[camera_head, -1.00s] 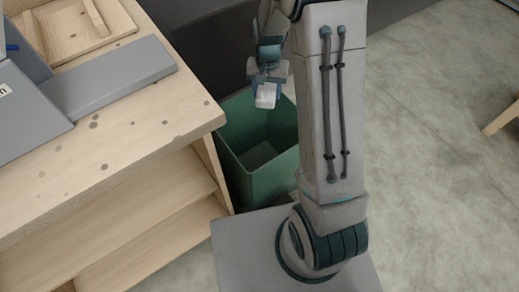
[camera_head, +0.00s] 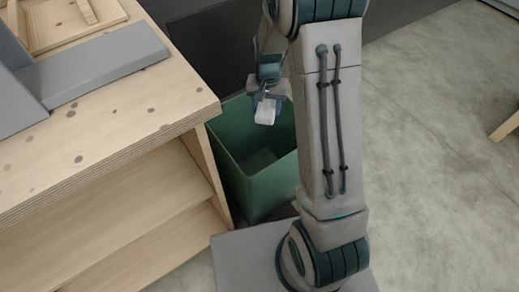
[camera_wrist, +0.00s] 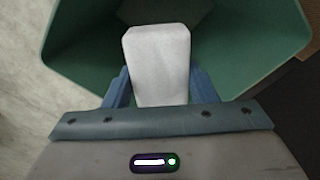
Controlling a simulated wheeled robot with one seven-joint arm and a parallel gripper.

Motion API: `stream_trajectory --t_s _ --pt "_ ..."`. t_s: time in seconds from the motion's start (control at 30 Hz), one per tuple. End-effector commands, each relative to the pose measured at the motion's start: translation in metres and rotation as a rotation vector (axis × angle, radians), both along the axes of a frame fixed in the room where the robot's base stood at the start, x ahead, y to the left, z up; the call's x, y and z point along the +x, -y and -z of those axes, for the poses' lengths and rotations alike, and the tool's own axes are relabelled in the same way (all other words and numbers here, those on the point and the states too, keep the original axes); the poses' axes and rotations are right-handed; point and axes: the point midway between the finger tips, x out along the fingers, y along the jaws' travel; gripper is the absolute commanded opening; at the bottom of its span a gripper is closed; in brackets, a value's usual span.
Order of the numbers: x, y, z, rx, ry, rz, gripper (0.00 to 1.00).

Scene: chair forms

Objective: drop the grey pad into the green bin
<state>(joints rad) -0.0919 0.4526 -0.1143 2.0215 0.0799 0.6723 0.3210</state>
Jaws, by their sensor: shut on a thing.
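The grey pad (camera_wrist: 158,62) is a pale, light grey block with rounded edges. My gripper (camera_wrist: 158,92) is shut on it, with a blue finger on each side in the wrist view. In the head view my gripper (camera_head: 266,103) points down with the pad (camera_head: 265,112) at its tips. The green bin (camera_head: 262,190) stands open on the floor, to the right of the wooden bench. In the wrist view the bin (camera_wrist: 85,62) opens out behind the pad, so the pad appears over its mouth. Part of the bin is hidden behind my arm.
A wooden bench (camera_head: 120,130) with open shelves stands left of the bin. A grey panel (camera_head: 95,70) and a wooden frame lie on its top. A dark wall is behind. A wooden leg (camera_head: 507,124) shows at far right; the floor between is clear.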

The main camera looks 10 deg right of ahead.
Motion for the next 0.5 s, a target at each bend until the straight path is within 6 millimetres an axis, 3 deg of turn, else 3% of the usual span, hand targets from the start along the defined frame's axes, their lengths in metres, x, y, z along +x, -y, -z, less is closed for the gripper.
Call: stream_trajectory --t_s 0.2,0.23,0.3,0.5 --pt "0.0000 0.0000 -0.0002 0.000 0.000 0.000 0.09" --pt "0.0001 0.0000 -0.0003 0.000 0.000 0.000 0.60" --pt "0.0001 0.0000 -0.0002 0.000 0.000 0.000 0.77" --pt "0.0001 0.0000 -0.0002 0.000 0.000 0.000 0.77"
